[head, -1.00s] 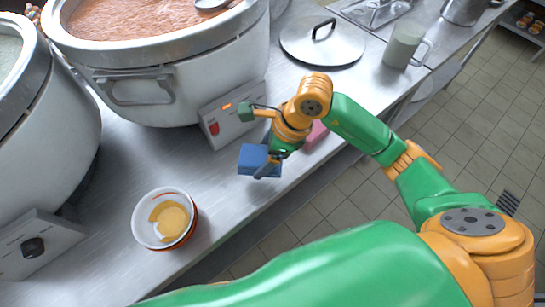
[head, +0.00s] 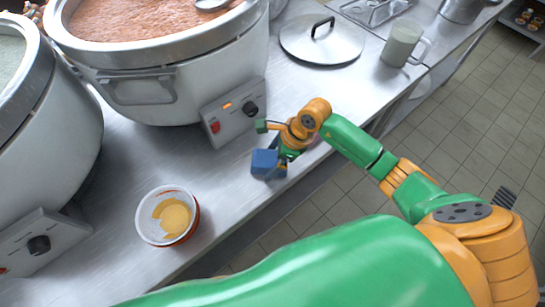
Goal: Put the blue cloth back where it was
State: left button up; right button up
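The blue cloth (head: 265,162) shows as a small folded block over the steel counter, near the counter's front edge and below the pot's control box. My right gripper (head: 279,160) is at the cloth's right side and appears shut on it. Part of the fingers is hidden by the cloth and the wrist. I cannot tell whether the cloth touches the counter. My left gripper is not in view.
A large pot of reddish congee (head: 165,95) with a control box (head: 233,112) stands behind. A bowl (head: 148,234) is at the front left. A lid (head: 335,48) and a grey mug (head: 400,45) are at the back right. The counter (head: 220,185) between bowl and cloth is clear.

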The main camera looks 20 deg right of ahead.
jog(key=shift+r, duration=0.25)
jog(key=b+v, duration=0.1)
jog(key=v, duration=1.1)
jog(key=shift+b, duration=0.35)
jog(key=shift+f, duration=0.1)
